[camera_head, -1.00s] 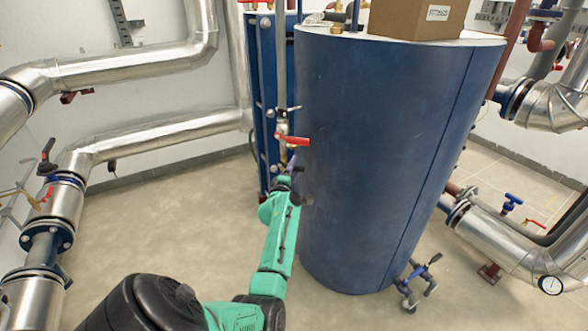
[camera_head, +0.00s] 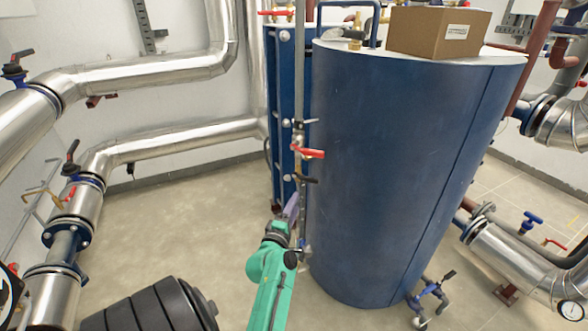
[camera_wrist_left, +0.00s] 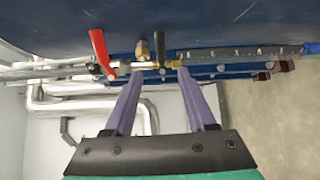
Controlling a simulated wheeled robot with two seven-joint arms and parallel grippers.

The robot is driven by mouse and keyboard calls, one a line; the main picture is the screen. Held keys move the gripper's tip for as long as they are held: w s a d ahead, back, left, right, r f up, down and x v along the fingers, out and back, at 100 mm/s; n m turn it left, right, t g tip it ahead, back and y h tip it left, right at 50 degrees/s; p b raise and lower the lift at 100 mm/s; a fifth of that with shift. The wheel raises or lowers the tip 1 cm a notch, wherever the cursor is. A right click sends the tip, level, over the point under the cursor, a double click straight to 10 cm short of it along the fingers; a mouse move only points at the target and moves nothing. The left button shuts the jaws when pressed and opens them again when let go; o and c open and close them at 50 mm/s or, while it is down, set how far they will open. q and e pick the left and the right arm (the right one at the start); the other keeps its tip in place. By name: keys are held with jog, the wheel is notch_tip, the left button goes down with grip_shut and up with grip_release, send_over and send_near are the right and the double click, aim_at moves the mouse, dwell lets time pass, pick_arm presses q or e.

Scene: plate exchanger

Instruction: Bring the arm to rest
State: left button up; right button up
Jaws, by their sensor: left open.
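My left gripper (camera_head: 292,206) has purple fingers and sits at the end of my green arm, low beside the tank's left edge in the head view. In the left wrist view its two fingers (camera_wrist_left: 157,76) stand apart. A red lever valve (camera_head: 308,153) is on the pipe above the gripper. It also shows in the left wrist view (camera_wrist_left: 101,50), left of the fingers. A black lever (camera_wrist_left: 150,112) appears between the fingers in that view; whether it is near or behind them I cannot tell. My right gripper is not in view.
The large blue tank (camera_head: 410,170) stands right of my arm, with a cardboard box (camera_head: 437,32) on top. A blue plate exchanger (camera_head: 283,110) stands behind the gripper. Silver pipes (camera_head: 150,75) run at left and right.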

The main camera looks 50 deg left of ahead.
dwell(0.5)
pick_arm(q)
jog(key=w+d+f+m+g+h+p, duration=0.1)
jog(key=w+d+f+m+h+p, duration=0.15)
jog(key=d+f+m, duration=0.45)
jog(key=s+d+f+m+g+h+p, duration=0.2)
jog(key=s+d+f+m+g+h, duration=0.25)
jog(key=f, duration=0.45)
jog(key=s+d+f+m+g+h+p, duration=0.1)
jog(key=s+d+f+m+p, duration=0.2)
jog(key=s+d+f, duration=0.35)
jog(key=s+f+m+g+p, duration=0.1)
jog(key=s+f+m, duration=0.3)
jog(key=s, duration=0.4)
jog(key=s+f+m+g+p, duration=0.1)
jog(key=s+f+m+g, duration=0.3)
jog(key=s, duration=0.5)
jog(key=s+d+f+m+g+p, duration=0.1)
jog(key=s+f+m+g, duration=0.2)
jog(key=s, duration=0.6)
notch_tip(320, 180, down, 2)
jog(key=shift+s+m+p, duration=0.25)
jog(key=shift+m+p, duration=0.15)
jog(key=shift+m, duration=0.05)
jog(key=shift+d, duration=0.1)
